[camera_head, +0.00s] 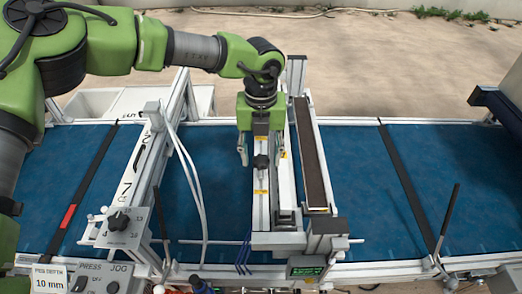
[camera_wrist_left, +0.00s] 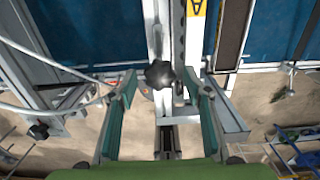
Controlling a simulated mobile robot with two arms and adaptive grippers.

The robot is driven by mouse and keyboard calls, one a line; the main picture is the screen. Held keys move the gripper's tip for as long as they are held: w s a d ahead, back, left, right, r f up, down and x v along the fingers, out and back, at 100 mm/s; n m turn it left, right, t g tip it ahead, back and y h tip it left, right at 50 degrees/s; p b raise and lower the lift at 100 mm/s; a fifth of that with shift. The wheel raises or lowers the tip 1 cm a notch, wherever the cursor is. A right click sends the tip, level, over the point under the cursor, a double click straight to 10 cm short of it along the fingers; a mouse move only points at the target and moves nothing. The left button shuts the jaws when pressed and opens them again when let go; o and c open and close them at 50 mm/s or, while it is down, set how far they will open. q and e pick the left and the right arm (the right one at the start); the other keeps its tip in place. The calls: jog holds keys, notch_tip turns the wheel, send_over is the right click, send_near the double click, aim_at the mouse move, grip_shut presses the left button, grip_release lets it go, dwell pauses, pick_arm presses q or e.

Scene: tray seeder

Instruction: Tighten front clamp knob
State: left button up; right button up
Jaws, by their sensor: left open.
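A black star-shaped clamp knob (camera_wrist_left: 160,74) sits on a pale metal rail in the left wrist view. It also shows as a small dark knob (camera_head: 261,162) on the rail in the head view. My left gripper (camera_head: 261,152) points down over the rail with its fingers spread. In the left wrist view the green-padded fingers of my left gripper (camera_wrist_left: 160,82) lie on either side of the knob, with visible gaps. I cannot tell how far the knob lies below the fingertips. My right gripper is not in view.
A blue conveyor belt (camera_head: 350,165) runs across beneath the rails. A dark-topped bar (camera_head: 311,150) stands close right of the gripper. A slanted white frame (camera_head: 140,180) with cables and a dial box (camera_head: 118,228) stands to the left. Another black knob (camera_wrist_left: 38,131) shows at lower left.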

pick_arm(q)
jog(key=shift+c, duration=0.3)
jog(key=c, duration=1)
jog(key=shift+c, duration=0.2)
jog(key=shift+f, duration=0.1)
